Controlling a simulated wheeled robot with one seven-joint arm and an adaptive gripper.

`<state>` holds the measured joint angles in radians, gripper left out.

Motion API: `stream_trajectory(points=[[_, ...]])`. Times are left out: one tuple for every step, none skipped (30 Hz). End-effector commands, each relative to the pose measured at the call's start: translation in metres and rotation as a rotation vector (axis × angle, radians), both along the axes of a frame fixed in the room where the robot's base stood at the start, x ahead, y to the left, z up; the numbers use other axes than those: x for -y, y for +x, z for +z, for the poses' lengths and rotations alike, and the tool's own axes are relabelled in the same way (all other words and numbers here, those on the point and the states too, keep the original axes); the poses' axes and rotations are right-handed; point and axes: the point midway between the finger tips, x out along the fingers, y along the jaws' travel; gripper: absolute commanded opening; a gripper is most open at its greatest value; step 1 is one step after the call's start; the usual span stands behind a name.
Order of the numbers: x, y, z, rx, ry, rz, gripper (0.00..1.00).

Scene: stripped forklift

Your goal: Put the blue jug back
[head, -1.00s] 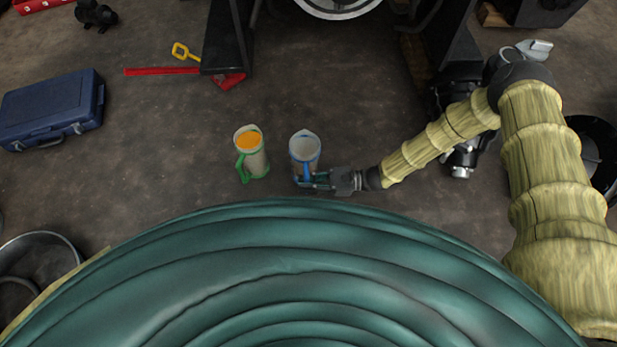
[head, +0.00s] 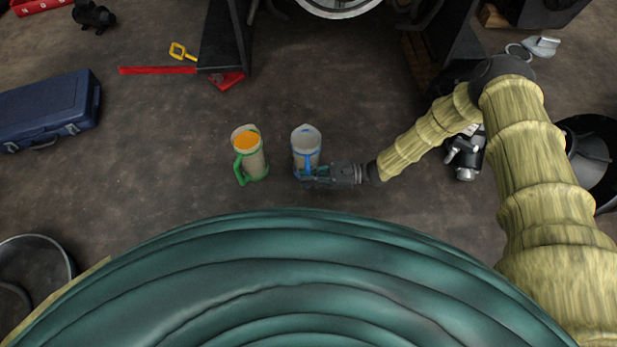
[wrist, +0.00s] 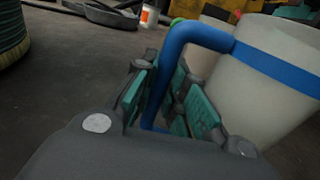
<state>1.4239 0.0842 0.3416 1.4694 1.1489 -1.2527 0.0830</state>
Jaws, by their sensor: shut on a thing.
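The blue jug (head: 307,147) is a pale, translucent jug with a blue handle and blue band; it looks empty from above. It stands upright in the middle of the head view. My gripper (head: 308,176) is shut on its blue handle from the right. In the wrist view the handle (wrist: 176,75) runs down between my two teal-padded fingers (wrist: 172,108), and the jug's body (wrist: 270,85) fills the right side. I cannot tell whether the jug's base touches the floor.
A similar jug with a green handle and orange contents (head: 250,155) stands just left of the blue jug. A blue case (head: 48,108) lies at left, a red bar (head: 158,70) behind. A dark forklift leg (head: 224,45) stands behind. Floor left of the green jug is clear.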

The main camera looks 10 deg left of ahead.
Motion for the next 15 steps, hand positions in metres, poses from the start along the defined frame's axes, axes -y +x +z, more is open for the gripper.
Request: stream_trajectory(points=[[-0.0002, 0.0002, 0.001, 0.001, 0.001, 0.0, 0.0], [-0.0002, 0.0002, 0.0009, 0.001, 0.001, 0.0, 0.0], [-0.0001, 0.0002, 0.0002, 0.001, 0.001, 0.0, 0.0], [0.0, 0.0001, -0.0007, 0.0, 0.001, 0.0, 0.0], [0.0001, 0.0001, -0.0017, 0.0, 0.001, 0.0, 0.0], [0.0002, 0.0002, -0.0028, 0.0, 0.0, 0.0, 0.0], [0.0003, 0.0002, -0.0035, 0.0, 0.0, 0.0, 0.0], [0.0004, 0.0, -0.0031, 0.0, -0.001, 0.0, 0.17], [0.0003, 0.0, -0.0027, 0.0, -0.001, 0.0, 0.24], [0.0002, 0.0, -0.0027, 0.0, -0.001, 0.0, 0.3], [0.0002, -0.0001, -0.0027, 0.0, -0.001, 0.0, 0.35], [0.0002, -0.0001, -0.0028, 0.0, -0.001, 0.0, 0.35], [0.0002, -0.0001, -0.0028, 0.0, -0.001, 0.0, 0.35], [0.0002, -0.0001, -0.0028, 0.0, -0.001, 0.0, 0.35], [0.0001, -0.0002, -0.0027, 0.0, 0.0, 0.0, 0.35]])
